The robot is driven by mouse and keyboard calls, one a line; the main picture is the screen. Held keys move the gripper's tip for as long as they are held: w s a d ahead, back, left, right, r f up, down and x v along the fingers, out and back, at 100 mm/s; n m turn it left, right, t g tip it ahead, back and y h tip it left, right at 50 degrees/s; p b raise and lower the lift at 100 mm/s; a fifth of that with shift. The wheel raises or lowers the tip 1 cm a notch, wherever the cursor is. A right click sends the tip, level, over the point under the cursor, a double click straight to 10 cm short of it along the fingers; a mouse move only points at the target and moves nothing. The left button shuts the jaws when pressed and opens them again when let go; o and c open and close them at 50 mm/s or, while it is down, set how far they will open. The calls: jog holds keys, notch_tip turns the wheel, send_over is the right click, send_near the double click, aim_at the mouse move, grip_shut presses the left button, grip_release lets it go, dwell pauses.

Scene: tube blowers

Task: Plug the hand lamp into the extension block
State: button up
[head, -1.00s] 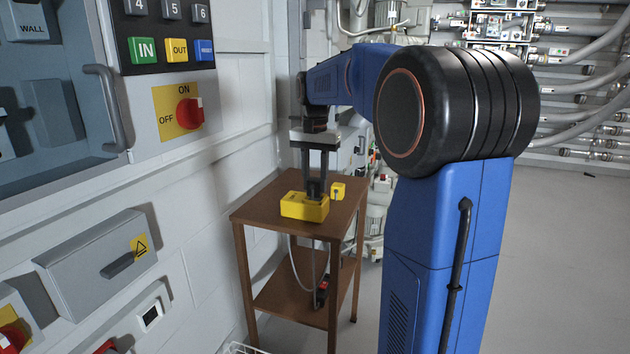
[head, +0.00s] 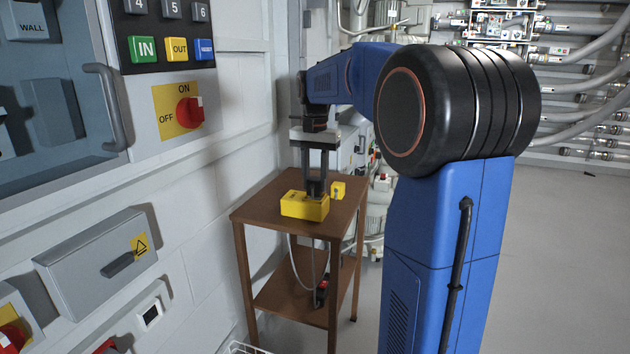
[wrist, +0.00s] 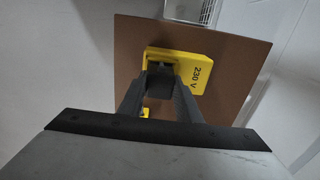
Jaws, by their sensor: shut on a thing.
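The yellow extension block (head: 304,207) sits on top of the brown table. In the wrist view it is marked "230 V" (wrist: 196,76). My gripper (head: 315,188) points straight down at the block's back part. It is shut on a dark plug (wrist: 160,77), which is largely hidden between the fingers. The plug is at the block; I cannot tell how deep it sits. The hand lamp (head: 321,291), red and black, is on the table's lower shelf. A pale cable (head: 291,252) hangs below the table top near it.
A small yellow box (head: 338,190) stands on the table (head: 258,213) just right of the block. The wall with switch panels (head: 180,111) is close on the left. Pipes and machines stand behind. The floor to the right is clear.

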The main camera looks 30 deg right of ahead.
jog(key=shift+f, duration=0.75)
dwell(0.8)
jog(key=o, duration=1.2)
jog(key=shift+o, duration=0.2)
notch_tip(320, 180, up, 17)
jog(key=s+a+f+n+t, duration=0.1)
jog(key=s+a+f+n, duration=0.2)
jog(key=s+a+f, duration=0.35)
jog(key=s+a+f+n+t, duration=0.15)
jog(key=s+a+f, duration=0.25)
jog(key=s, duration=0.5)
jog(key=s+a+f+n+t, duration=0.1)
jog(key=s+a+f+n, duration=0.1)
jog(key=s+f, duration=0.5)
jog(key=s+a+f+n+t, duration=0.1)
jog(key=s+a+f+n, duration=0.2)
jog(key=s+f, duration=0.4)
notch_tip(320, 180, down, 5)
jog(key=shift+s+r+n, duration=0.2)
jog(key=shift+s+n, duration=0.15)
jog(key=shift+n, duration=0.1)
